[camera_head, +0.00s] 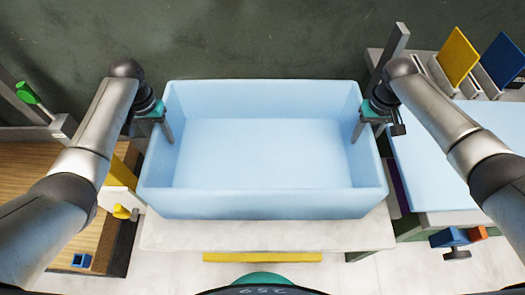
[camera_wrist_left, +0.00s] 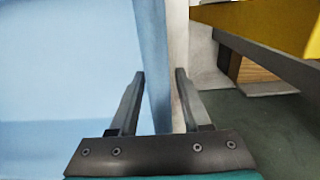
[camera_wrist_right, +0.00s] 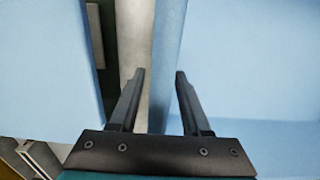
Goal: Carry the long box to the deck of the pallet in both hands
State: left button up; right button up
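The long box (camera_head: 262,204) is a light blue, open-topped, empty tub standing on a pale table (camera_head: 185,235). My left gripper (camera_head: 165,132) is at its left wall, with one finger on each side of the rim. In the left wrist view the box wall (camera_wrist_left: 155,60) passes between the open fingers with gaps showing. My right gripper (camera_head: 358,130) is at the right wall in the same way. The right wrist view shows that wall (camera_wrist_right: 168,50) between open fingers. No pallet can be clearly made out.
A brown wooden surface (camera_head: 30,165) with a green-knobbed lever (camera_head: 27,92) stands at the left. At the right a light blue-topped bench (camera_head: 425,165) stands close to the box, with yellow (camera_head: 457,55) and blue (camera_head: 502,60) panels behind it. A dark green wall (camera_head: 260,40) fills the back.

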pick_arm(q)
grip_shut()
pick_arm(e)
grip_shut()
